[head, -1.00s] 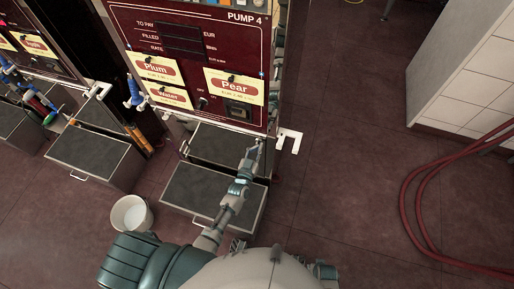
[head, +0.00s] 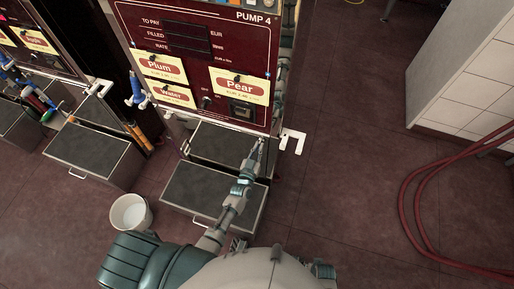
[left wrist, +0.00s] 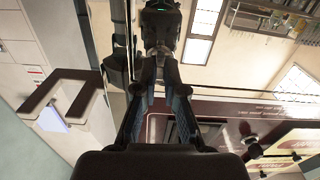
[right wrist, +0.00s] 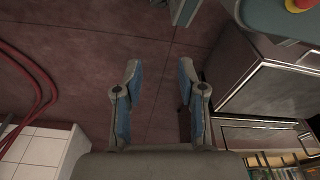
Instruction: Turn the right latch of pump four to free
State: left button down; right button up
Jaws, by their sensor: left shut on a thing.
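Pump four's dark red panel (head: 190,72) fills the upper middle of the head view, labelled PUMP 4. My left gripper (head: 260,148) reaches up to the panel's lower right corner. In the left wrist view its blue-padded fingers (left wrist: 160,68) close together on a small part at their tips, apparently the right latch, which they mostly hide. The latch's angle cannot be made out. My right gripper (right wrist: 160,80) is open and empty in the right wrist view, above the floor beside the pump cabinet.
A white hook-shaped bracket (head: 292,141) sticks out right of the panel corner. A grey-topped drawer (head: 212,190) stands below the panel, with a white bucket (head: 131,212) to its left. Red hoses (head: 410,205) lie on the right. The floor between is clear.

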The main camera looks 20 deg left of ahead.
pick_arm(q)
jog(key=shift+w+d+r+n, duration=0.1)
jog(key=shift+d+r+n, duration=0.15)
jog(key=shift+n, duration=0.65)
jog(key=n, duration=0.5)
jog(key=n+b, duration=0.1)
jog(key=n, duration=0.4)
jog(key=a+n+b, duration=0.1)
jog(key=n, duration=0.4)
jog(key=shift+f+n, duration=0.2)
jog(key=shift+n, duration=0.1)
pick_arm(e)
jog(key=r, duration=0.1)
jog(key=w+r, duration=0.1)
jog(key=r, duration=0.1)
jog(key=w+d+r, duration=0.1)
jog(key=shift+w+d+r, duration=0.1)
jog(key=shift+r, duration=0.45)
